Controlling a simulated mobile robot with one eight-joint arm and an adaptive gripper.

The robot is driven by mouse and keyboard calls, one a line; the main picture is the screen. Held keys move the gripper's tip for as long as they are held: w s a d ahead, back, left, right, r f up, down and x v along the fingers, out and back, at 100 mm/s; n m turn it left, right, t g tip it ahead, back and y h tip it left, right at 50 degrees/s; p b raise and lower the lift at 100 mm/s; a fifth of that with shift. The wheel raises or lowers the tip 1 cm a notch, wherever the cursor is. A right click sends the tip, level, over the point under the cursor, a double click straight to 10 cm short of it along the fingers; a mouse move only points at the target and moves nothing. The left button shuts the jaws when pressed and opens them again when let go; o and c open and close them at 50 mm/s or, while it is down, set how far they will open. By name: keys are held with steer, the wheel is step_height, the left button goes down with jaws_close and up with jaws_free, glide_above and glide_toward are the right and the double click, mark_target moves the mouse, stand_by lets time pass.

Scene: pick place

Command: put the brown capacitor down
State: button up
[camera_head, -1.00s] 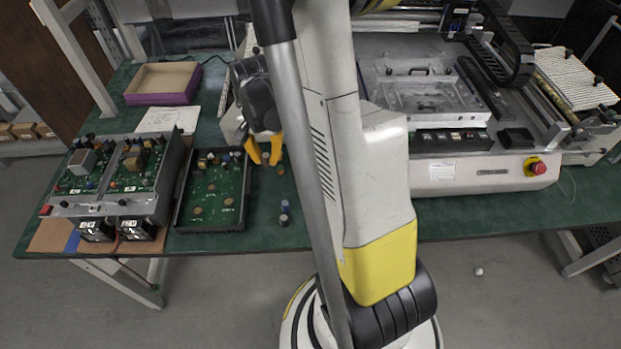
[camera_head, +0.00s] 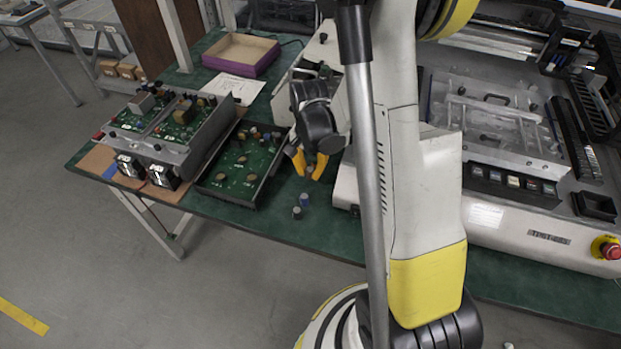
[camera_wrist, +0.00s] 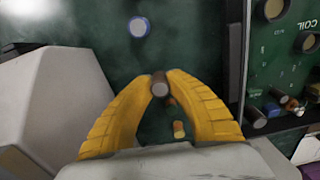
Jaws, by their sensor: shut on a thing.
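The brown capacitor (camera_wrist: 160,84) is pinched between the yellow fingertips of my gripper (camera_wrist: 160,88) in the wrist view, with its round grey end facing the camera. In the head view my gripper (camera_head: 308,168) is above the green table, just right of the black tray with the green board (camera_head: 240,173). The capacitor is hard to make out there. Whether it touches the table is unclear. A blue-rimmed capacitor (camera_wrist: 139,27) stands on the table ahead of the fingers in the wrist view. A small orange part (camera_wrist: 179,130) lies below, between the fingers.
Two loose capacitors (camera_head: 304,200) stand on the table in front of my gripper. A grey chassis with boards (camera_head: 172,125) and a purple-sided box (camera_head: 240,53) are at left. A large white machine (camera_head: 510,215) stands at right. Bare green table (camera_head: 265,220) lies near the front edge.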

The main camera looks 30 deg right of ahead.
steer(key=shift+f, duration=1.1)
steer(key=shift+f+b, duration=0.1)
steer(key=shift+b, duration=0.2)
steer(key=shift+f, duration=0.15)
steer(key=o, duration=0.8)
